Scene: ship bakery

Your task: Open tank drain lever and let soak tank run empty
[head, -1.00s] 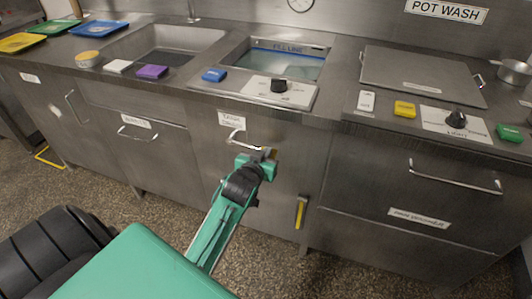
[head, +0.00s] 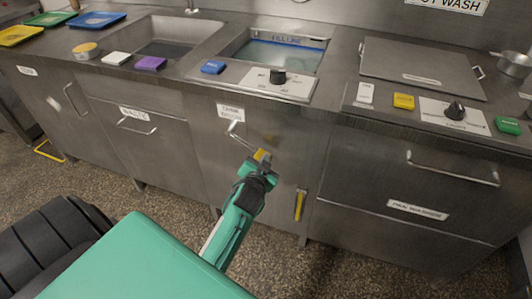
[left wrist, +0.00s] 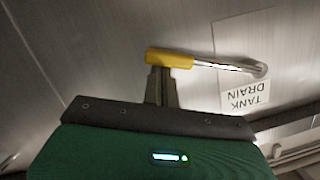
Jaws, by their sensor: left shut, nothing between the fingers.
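The tank drain lever is a bent metal rod (head: 239,137) with a yellow grip (head: 262,156), on the cabinet front beside the "TANK DRAIN" label (head: 230,112). It slants down to the right. My left gripper (head: 257,164) is shut and empty, with its fingertips at the yellow grip. In the left wrist view the shut fingers (left wrist: 160,72) meet or overlap the edge of the grip (left wrist: 170,59); firm contact is hard to tell. The soak tank (head: 240,42) above holds bluish water (head: 275,56) below its "FILL LINE" strip. My right gripper is out of view.
A second yellow handle (head: 300,205) hangs upright lower on the cabinet. A drawer handle (head: 137,125) is to the left and a long bar handle (head: 452,172) to the right. The floor in front looks clear.

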